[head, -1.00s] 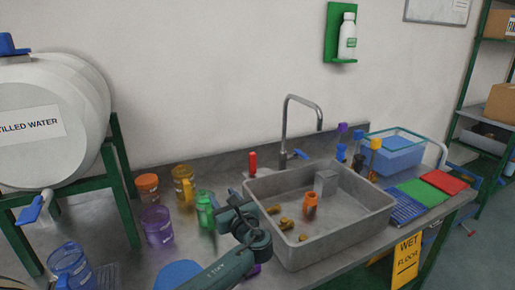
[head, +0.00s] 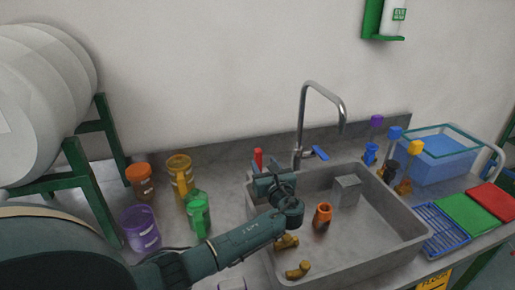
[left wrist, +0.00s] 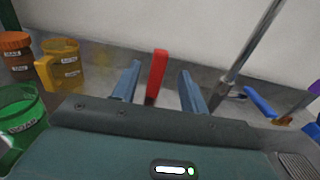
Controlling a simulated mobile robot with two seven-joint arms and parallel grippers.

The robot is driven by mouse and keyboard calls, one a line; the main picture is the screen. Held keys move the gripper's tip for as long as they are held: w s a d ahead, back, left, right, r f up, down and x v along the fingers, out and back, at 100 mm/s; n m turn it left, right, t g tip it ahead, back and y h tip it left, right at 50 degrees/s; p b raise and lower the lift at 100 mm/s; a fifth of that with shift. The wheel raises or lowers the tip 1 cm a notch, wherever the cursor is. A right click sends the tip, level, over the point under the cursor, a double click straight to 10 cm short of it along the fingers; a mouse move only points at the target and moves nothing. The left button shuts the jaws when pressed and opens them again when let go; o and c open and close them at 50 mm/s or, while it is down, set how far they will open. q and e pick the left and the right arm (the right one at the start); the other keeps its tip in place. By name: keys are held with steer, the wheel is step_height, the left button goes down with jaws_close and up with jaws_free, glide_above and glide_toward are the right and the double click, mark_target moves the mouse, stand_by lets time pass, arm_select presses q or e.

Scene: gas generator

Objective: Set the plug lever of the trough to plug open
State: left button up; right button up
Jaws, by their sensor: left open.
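The red plug lever (head: 258,158) stands upright behind the left back corner of the grey trough (head: 408,224). My left gripper (head: 270,175) is in front of it in the head view, over the trough's left rim, and hides its lower part. In the left wrist view the red lever (left wrist: 157,70) shows between the two open blue-grey fingers, a gap on each side. It looks beyond the fingers; I cannot tell how deep it sits between them. My right gripper is in neither view.
The tap (head: 304,125) with its blue handle (head: 320,153) stands right of the lever. Orange, yellow, purple and green (head: 199,216) containers stand to the left. An orange bottle (head: 322,216) and brown pieces lie in the trough. The wall is close behind.

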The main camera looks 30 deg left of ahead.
mark_target(259, 154)
arm_select(q)
steer(key=x, duration=0.9)
steer(key=shift+w, duration=0.1)
steer(key=shift+c, duration=0.3)
jaws_close()
